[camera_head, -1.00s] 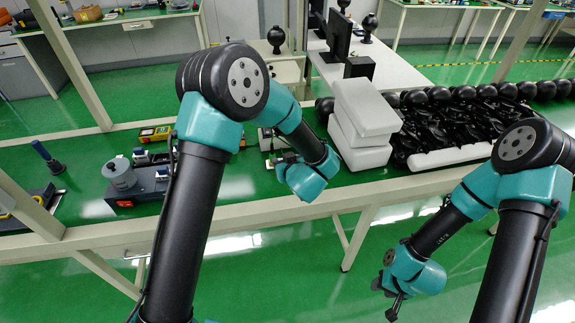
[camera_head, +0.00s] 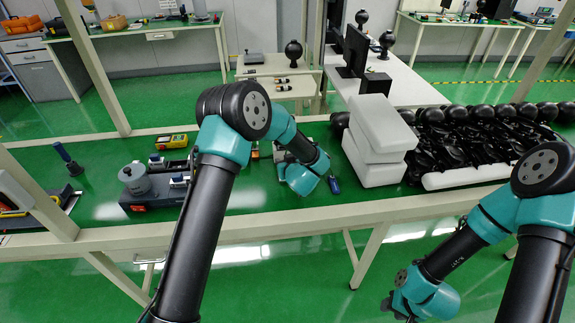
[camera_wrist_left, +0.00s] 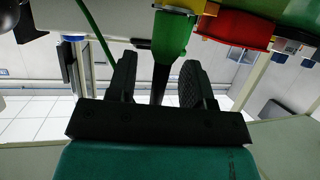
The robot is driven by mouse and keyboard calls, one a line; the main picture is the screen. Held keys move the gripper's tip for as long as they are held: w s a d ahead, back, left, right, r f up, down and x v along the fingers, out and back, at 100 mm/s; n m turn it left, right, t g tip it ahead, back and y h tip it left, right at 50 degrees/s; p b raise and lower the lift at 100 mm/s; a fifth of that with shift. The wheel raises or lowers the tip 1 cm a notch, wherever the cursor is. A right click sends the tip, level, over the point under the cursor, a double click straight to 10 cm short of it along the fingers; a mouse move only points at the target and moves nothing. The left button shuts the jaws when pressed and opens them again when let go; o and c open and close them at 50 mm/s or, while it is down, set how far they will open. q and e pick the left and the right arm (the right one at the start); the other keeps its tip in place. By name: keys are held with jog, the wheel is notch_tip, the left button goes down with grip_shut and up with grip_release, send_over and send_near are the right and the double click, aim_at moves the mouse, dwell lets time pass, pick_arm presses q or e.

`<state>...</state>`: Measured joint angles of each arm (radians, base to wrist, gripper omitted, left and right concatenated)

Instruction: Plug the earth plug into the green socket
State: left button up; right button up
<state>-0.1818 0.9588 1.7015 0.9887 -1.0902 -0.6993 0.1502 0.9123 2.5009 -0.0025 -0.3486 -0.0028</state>
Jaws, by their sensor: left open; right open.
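In the left wrist view my left gripper (camera_wrist_left: 158,62) is open. A green part (camera_wrist_left: 172,35) with a black stem (camera_wrist_left: 160,82) shows between and beyond its fingers; I cannot tell whether this is the socket or the plug, or whether the fingers touch it. A thin green cable (camera_wrist_left: 97,32) runs at its left. My right gripper (camera_head: 396,306) is open and empty, low at the right, off the table's front edge.
In the wrist view a red part (camera_wrist_left: 238,28) and a yellow part sit right of the green one. On the green table stand a grey device with a round top (camera_head: 135,180), a yellow meter (camera_head: 171,141), white blocks (camera_head: 380,130) and black parts (camera_head: 470,145). A blue handle (camera_head: 334,185) lies by my left wrist.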

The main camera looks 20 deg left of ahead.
pick_arm(q)
jog(key=shift+c, duration=0.2)
grip_shut()
dwell(0.6)
